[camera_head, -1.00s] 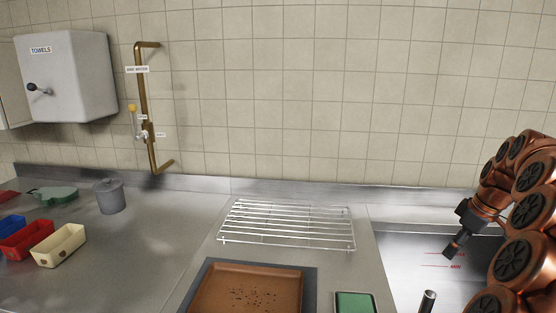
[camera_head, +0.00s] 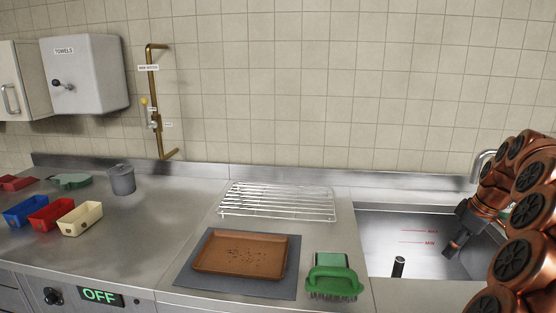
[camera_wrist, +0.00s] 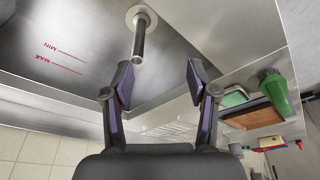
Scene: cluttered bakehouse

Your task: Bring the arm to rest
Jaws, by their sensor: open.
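My gripper (camera_head: 453,243) hangs over the sink (camera_head: 385,227) at the right of the head view, with my copper-coloured arm folded along the right edge. In the wrist view my gripper (camera_wrist: 158,84) is open, its two purple-padded fingers apart with nothing between them. The sink floor shows beyond the fingers, with MIN and MAX marks and an upright metal pipe (camera_wrist: 139,38) standing in it. The same pipe (camera_head: 398,266) shows in the head view, left of the gripper and apart from it.
A green brush (camera_head: 334,284) lies left of the sink, beside a brown tray (camera_head: 209,262) with crumbs on a grey mat (camera_head: 190,280). A wire rack (camera_head: 278,200) is behind. Coloured bins (camera_head: 80,220) and a grey pot (camera_head: 122,180) stand left. A tap (camera_head: 480,163) rises behind the sink.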

